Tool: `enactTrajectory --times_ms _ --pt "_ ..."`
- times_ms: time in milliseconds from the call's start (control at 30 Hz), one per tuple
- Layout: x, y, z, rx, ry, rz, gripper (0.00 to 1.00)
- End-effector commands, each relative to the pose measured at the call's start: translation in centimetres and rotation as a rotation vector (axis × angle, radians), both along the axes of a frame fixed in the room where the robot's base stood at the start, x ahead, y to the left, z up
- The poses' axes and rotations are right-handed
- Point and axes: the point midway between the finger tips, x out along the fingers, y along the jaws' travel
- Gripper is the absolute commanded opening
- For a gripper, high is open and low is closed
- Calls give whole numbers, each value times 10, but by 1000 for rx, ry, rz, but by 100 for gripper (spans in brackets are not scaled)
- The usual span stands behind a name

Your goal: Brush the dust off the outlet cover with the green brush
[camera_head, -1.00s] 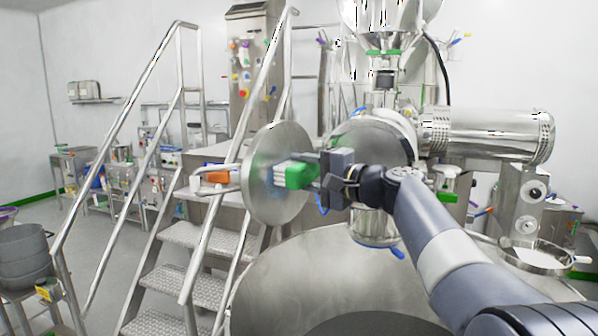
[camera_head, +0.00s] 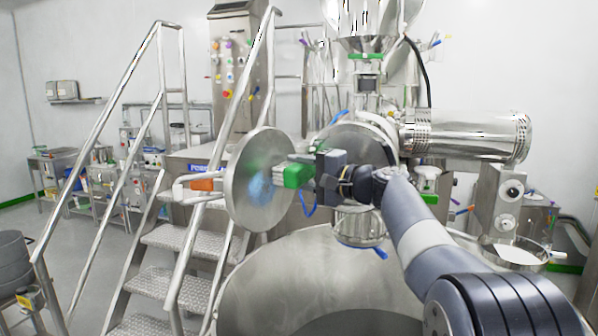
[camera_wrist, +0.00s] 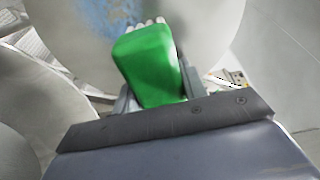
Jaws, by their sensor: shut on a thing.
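The outlet cover (camera_head: 243,200) is a round, upright steel disc in the head view, swung open on an arm with an orange part. A bluish dusty patch (camera_head: 262,188) lies on its face, and blue streaks show in the wrist view (camera_wrist: 118,14). My gripper (camera_head: 312,172) is shut on the green brush (camera_head: 297,175). The brush's pale bristles point at the cover; in the wrist view the green back (camera_wrist: 150,62) fills the middle and the bristle tips (camera_wrist: 150,24) are close to the disc. I cannot tell whether they touch it.
Metal steps with handrails (camera_head: 160,250) stand left of the cover. A large steel bowl (camera_head: 260,290) lies below my arm. The steel machine with a horizontal cylinder (camera_head: 470,137) stands behind and right.

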Motion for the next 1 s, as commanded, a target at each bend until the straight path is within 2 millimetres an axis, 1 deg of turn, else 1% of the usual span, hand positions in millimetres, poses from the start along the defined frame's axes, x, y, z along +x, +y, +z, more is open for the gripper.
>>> enactTrajectory --times_ms 67,167,700,800,1000 --pt "0 2 -1 0 1 3 16" --pt "-2 -2 -2 0 1 2 16" --pt "-27 -48 -1 -1 -1 -1 16" --pt "-29 -52 -1 0 0 0 16" --pt "-29 -52 0 0 0 1 16"
